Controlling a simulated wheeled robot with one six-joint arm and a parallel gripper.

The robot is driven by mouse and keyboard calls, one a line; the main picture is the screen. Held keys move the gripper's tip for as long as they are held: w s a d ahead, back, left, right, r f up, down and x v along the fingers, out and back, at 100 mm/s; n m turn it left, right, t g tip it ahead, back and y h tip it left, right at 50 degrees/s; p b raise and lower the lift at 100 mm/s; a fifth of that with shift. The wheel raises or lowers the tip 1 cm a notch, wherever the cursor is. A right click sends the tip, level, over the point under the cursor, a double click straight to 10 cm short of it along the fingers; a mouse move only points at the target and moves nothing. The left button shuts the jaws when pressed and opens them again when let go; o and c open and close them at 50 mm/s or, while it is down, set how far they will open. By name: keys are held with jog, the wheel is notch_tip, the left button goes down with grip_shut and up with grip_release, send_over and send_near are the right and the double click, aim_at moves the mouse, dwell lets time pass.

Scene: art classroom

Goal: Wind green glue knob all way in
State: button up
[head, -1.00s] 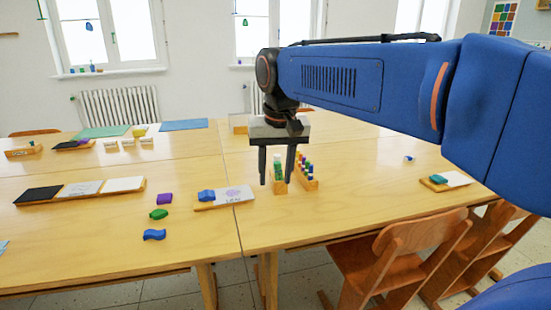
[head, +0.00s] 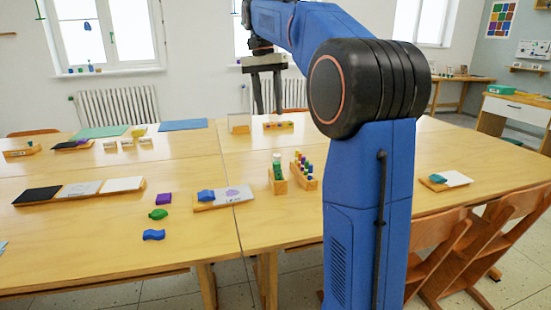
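A green item with a whitish top (head: 277,168), which looks like the green glue, stands upright in a small wooden holder (head: 279,187) near the middle of the table. Its knob is too small to make out. My gripper (head: 268,112) hangs above the far part of the table, beyond and above the green item in the picture. Its two fingers point down with a gap between them, and nothing shows in the gap.
A wooden rack of colored pegs (head: 304,172) stands just right of the green item. Another rack (head: 278,125) lies farther back. A wooden tray with a blue piece (head: 206,196) is to the left. Chairs (head: 490,230) stand at the front right.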

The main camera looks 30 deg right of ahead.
aim_at(276, 162)
jog(key=f, duration=0.5)
jog(key=s+d+f, duration=0.1)
jog(key=f, duration=1.1)
jog(key=shift+s+d+f, duration=0.15)
jog(key=shift+s, duration=0.15)
jog(key=shift+c, duration=0.4)
grip_shut()
